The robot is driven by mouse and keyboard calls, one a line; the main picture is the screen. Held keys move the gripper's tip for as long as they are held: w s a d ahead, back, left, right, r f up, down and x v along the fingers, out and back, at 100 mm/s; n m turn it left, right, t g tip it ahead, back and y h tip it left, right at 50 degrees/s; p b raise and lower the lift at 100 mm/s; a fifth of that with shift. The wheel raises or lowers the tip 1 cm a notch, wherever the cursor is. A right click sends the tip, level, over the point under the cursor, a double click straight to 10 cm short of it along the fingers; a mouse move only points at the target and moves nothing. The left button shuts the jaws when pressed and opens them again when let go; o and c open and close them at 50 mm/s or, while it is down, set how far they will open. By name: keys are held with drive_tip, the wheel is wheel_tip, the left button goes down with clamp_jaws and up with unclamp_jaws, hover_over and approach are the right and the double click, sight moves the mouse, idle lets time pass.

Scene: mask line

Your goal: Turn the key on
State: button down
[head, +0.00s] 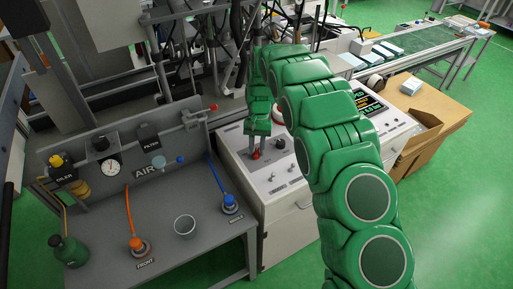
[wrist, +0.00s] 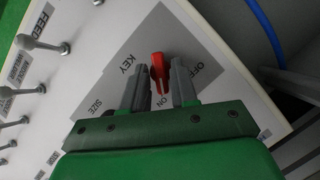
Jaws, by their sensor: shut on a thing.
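The red key (wrist: 158,68) sits on a grey plate marked KEY, OFF and ON on the white control panel. In the wrist view its narrow lower end lies close to the word ON; which end is its pointer I cannot tell. My gripper (wrist: 161,88) has one finger on each side of the key and is shut on it. In the head view my gripper (head: 256,150) points down at the panel (head: 285,181), with a bit of the red key (head: 256,156) showing between its fingertips.
Metal toggle switches (wrist: 48,46) stand on the panel left of the key. A black knob (head: 280,143) is near my gripper. The grey AIR bench (head: 170,262) with a cup (head: 185,226) is to the left. A lit screen (head: 367,103) is to the right.

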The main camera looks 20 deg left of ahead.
drive_tip(key=shift+f+m+y, duration=0.1)
drive_tip(key=shift+m+y, duration=0.2)
drive_tip(key=shift+m, duration=0.6)
drive_tip(key=c, duration=0.9)
unclamp_jaws()
drive_tip(key=v, duration=0.8)
drive_tip(key=shift+d, duration=0.1)
